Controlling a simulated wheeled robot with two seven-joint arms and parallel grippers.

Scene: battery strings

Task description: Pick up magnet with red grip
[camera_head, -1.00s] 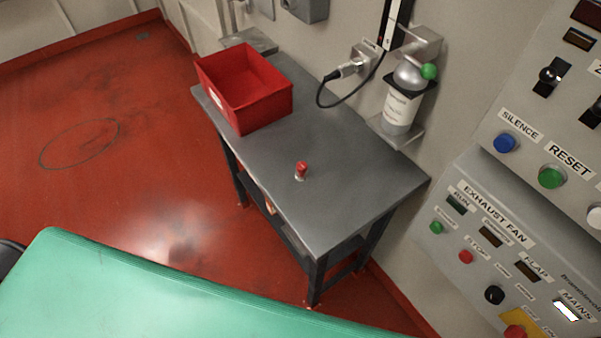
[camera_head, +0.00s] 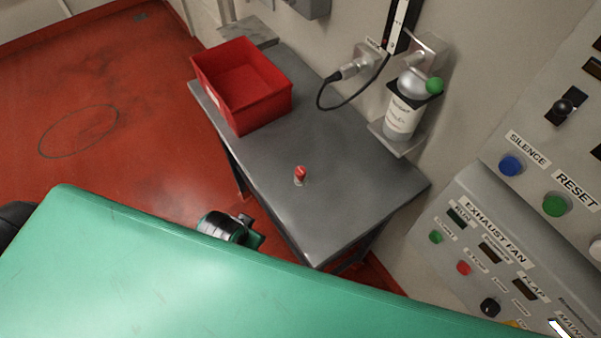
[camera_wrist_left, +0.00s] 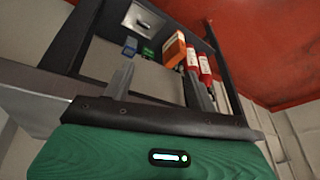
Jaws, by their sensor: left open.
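The magnet with the red grip (camera_head: 300,173) stands upright on the grey table (camera_head: 345,205), with bare tabletop around it. It does not show in the left wrist view. My left gripper (camera_wrist_left: 158,88) is open and empty in the left wrist view, its two fingers apart in front of a shelf. In the head view a dark and green part of my arm (camera_head: 230,228) shows beside the table's near long edge, below and left of the magnet; its fingertips are hidden there. My right gripper is not in view.
A red bin (camera_head: 242,85) stands at the table's far left end. A bottle (camera_head: 405,112) and a black cable (camera_head: 340,103) are on the wall behind. A control panel (camera_head: 500,230) is at right. In the wrist view, red cylinders (camera_wrist_left: 205,65) and an orange box (camera_wrist_left: 174,50) are on the shelf.

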